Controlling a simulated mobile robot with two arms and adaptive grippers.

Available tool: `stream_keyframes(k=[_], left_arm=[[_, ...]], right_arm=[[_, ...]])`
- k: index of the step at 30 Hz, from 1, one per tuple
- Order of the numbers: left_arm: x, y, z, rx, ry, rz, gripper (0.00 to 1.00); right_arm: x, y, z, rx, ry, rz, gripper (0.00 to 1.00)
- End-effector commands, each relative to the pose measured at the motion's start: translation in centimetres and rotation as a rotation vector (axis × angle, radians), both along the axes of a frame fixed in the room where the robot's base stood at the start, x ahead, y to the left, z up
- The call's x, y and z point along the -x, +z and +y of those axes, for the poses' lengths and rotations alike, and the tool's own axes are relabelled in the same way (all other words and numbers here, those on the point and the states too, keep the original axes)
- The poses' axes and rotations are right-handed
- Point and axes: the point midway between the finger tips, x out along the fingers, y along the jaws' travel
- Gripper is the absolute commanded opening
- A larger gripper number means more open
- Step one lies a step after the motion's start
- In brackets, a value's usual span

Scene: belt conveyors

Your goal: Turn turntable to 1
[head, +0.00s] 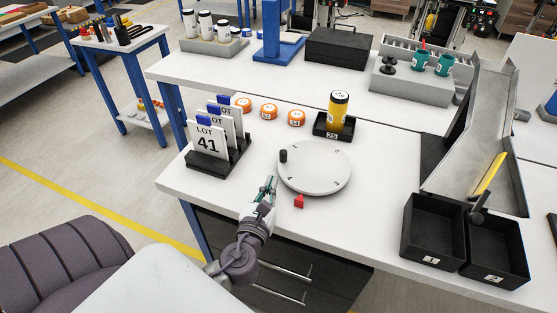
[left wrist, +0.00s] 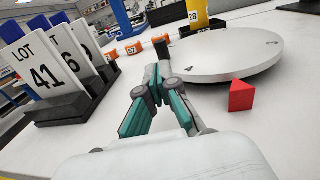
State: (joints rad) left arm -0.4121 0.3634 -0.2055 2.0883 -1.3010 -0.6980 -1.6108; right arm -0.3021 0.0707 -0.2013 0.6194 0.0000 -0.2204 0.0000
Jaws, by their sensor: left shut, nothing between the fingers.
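The round pale grey turntable (head: 330,165) lies on the white table, with a black upright knob (head: 283,156) at its left edge. Small dark marks sit near its rim, too small to read surely. A red wedge pointer (head: 299,201) stands on the table just off its near edge. My left gripper (head: 270,184) is shut and empty, just left of the turntable and on the near side of the knob. In the left wrist view, the fingers (left wrist: 156,80) are together beside the turntable (left wrist: 225,62), with the red wedge (left wrist: 241,96) to the right. My right gripper is not in view.
A black rack with LOT cards (head: 208,147) stands left of the turntable. Behind are orange pucks (head: 269,111) and a yellow bottle (head: 338,110) in a black tray. Black bins (head: 432,232) and a grey chute (head: 462,150) stand right. Table between turntable and bins is clear.

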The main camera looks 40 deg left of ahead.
Motion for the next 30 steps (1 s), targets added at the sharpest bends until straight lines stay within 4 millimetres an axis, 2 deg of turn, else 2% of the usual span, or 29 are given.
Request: stream_keyframes(k=[1, 6, 12, 17, 30], left_arm=[[-1.2, 0.4, 0.5, -0.002, 0.001, -0.003, 0.0], [-4.3, 0.3, 1.6, -0.002, 0.001, -0.002, 0.0], [-6.6, 0.1, 2.4, 0.001, -0.001, -0.001, 0.0], [-7.2, 0.0, 2.6, 0.0, -0.001, 0.001, 0.0], [-7.3, 0.0, 2.7, 0.0, -0.001, 0.0, 0.0]], right_arm=[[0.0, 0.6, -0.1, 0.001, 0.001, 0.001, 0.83], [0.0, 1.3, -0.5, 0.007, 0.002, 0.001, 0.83], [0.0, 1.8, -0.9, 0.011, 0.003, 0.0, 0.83], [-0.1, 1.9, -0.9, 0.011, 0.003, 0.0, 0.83], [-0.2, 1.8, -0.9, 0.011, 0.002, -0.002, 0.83]])
